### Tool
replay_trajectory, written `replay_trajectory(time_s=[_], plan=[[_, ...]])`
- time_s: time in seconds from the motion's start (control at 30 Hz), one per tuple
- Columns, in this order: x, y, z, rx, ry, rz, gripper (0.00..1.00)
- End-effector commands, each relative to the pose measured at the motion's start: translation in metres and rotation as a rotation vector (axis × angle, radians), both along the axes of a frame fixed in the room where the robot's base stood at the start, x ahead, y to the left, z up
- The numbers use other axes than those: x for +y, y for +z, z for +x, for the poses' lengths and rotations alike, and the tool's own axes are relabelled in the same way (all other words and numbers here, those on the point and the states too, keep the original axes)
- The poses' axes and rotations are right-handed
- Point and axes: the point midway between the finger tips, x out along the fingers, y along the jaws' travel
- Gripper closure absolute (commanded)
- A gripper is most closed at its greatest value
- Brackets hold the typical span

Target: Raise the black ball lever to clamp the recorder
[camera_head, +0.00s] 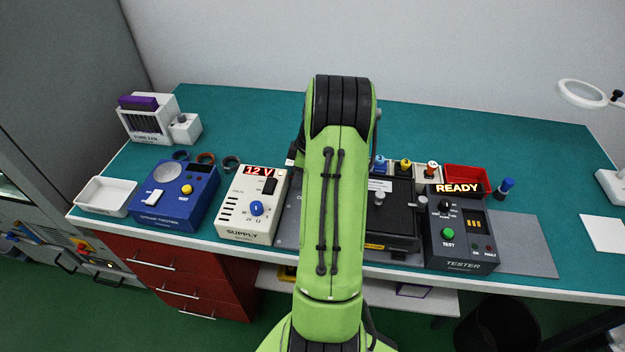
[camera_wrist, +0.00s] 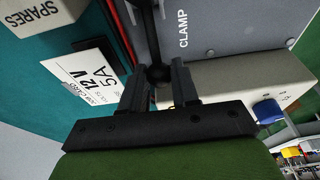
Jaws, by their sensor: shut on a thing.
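In the wrist view, the black ball (camera_wrist: 158,77) of the lever sits between the two dark fingers of my gripper (camera_wrist: 157,70), which is shut on it. The black lever rod (camera_wrist: 145,28) runs from the ball to the top edge, beside the word CLAMP on a grey plate (camera_wrist: 215,35). In the head view, my green arm hides the lever and the gripper. A black box (camera_head: 399,228), which seems to be the recorder, shows partly to the right of my arm on the grey plate.
The cream SUPPLY box (camera_head: 240,222), showing 12 V, stands left of my arm, with the blue tester (camera_head: 172,205) beyond it. The black TESTER (camera_head: 462,243), showing READY, stands at right. A 12 V 5 A card (camera_wrist: 84,79) lies near the gripper.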

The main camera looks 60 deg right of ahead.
Motion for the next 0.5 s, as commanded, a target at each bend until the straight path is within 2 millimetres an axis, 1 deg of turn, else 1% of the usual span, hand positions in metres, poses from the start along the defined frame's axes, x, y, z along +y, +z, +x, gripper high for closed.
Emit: replay_trajectory(time_s=[0.23,0.5], plan=[[-0.004,0.010,-0.005,-0.001,-0.005,-0.006,0.97],[-0.007,0.016,-0.011,0.000,-0.006,-0.007,0.97]])
